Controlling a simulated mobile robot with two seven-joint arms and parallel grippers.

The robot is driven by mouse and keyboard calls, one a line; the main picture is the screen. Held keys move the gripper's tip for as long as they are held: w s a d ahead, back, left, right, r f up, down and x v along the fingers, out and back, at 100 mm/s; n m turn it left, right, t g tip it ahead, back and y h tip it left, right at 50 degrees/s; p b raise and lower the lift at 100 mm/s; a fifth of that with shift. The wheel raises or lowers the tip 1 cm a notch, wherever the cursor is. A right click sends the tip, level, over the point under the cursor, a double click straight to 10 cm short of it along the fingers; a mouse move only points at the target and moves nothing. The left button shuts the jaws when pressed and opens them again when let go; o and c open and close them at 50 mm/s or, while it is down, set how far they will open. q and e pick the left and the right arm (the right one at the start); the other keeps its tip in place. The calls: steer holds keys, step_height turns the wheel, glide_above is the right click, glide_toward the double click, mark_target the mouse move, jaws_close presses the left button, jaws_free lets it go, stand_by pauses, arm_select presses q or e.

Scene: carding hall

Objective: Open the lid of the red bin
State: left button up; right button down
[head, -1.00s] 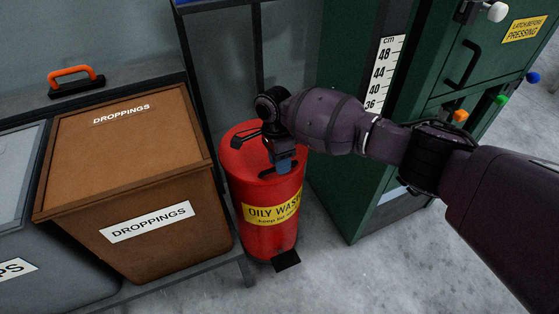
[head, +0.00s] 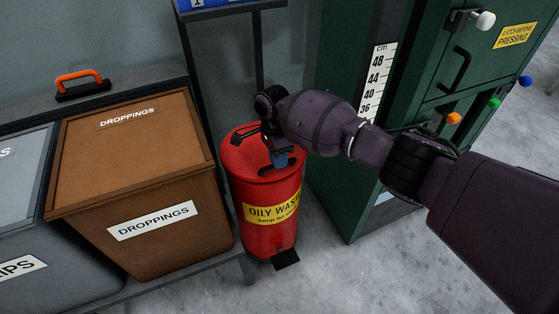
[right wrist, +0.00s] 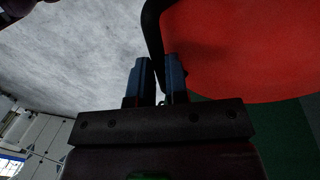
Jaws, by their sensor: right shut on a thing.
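The red bin (head: 262,238) stands upright on the floor with a yellow OILY WASTE label. Its red lid (head: 240,156) lies flat on top and looks closed. My right gripper (head: 280,163) is at the lid's near right edge, shut on the black handle (head: 265,173). In the right wrist view, the blue-grey fingers (right wrist: 158,70) are close together around the black handle (right wrist: 151,28), beside the red lid (right wrist: 240,50). The fingers hide part of the handle. My left gripper is not in view.
A brown DROPPINGS bin (head: 135,140) stands left of the red bin, beside a grey bin (head: 65,275). A green cabinet (head: 335,150) with a scale stands on the right. A black pedal (head: 286,259) juts out at the red bin's foot. The front floor is clear.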

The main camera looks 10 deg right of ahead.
steer(key=v, duration=0.2)
steer(key=p+v, duration=0.1)
steer(key=v, duration=0.1)
steer(key=shift+w+a+r+p, duration=0.15)
steer(key=shift+w+r+p, duration=0.05)
steer(key=shift+w+p, duration=0.1)
arm_select(q)
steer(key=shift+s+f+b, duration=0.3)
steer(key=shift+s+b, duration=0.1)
steer(key=shift+b, duration=0.95)
arm_select(e)
steer(key=w+a+r, duration=0.2)
steer(key=w+r, duration=0.4)
steer(key=r, duration=0.1)
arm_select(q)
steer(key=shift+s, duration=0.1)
arm_select(e)
steer(key=shift+s, duration=0.1)
steer(key=c, duration=1.4)
jaws_free()
steer(key=shift+f, duration=0.2)
steer(key=shift+o, duration=1.3)
steer(key=shift+w+a, duration=0.1)
steer(key=shift+w, duration=0.2)
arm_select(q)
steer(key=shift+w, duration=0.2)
arm_select(e)
steer(key=shift+r, duration=0.35)
steer(key=shift+w+r, duration=0.1)
steer(key=shift+r, duration=0.1)
